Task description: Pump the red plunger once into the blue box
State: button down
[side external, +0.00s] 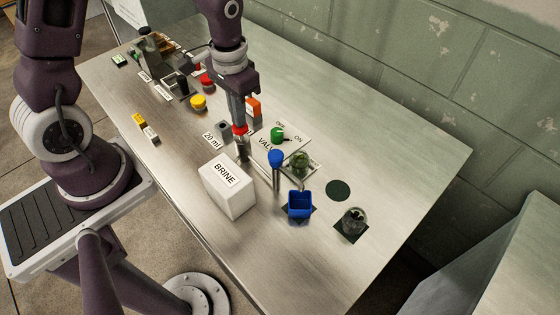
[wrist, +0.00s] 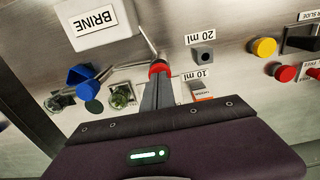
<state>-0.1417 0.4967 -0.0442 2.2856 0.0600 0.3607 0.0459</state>
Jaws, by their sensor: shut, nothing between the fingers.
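The red plunger (side external: 240,130) tops a pump cylinder beside the white BRINE box (side external: 228,185). Its red cap (wrist: 159,68) also shows in the wrist view, at the fingertips. My gripper (side external: 239,122) points down with its fingers shut and empty, right over the red cap. The fingertips (wrist: 158,78) hide part of the cap, and I cannot tell whether they touch it. The blue box (side external: 300,204) stands open on a dark pad to the right of the BRINE box. It also shows in the wrist view (wrist: 80,76) at the left.
A blue-topped post (side external: 276,158) stands between pump and blue box. A green valve knob (side external: 278,134), a 20 ml block (side external: 223,127) and an orange-topped block (side external: 254,106) are close by. A glass jar (side external: 354,221) stands right of the blue box. The table's right end is clear.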

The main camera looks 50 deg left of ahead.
jog(key=shift+f, duration=1.2)
jog(key=shift+r, duration=1.75)
jog(key=shift+r, duration=2.5)
jog(key=shift+r, duration=0.1)
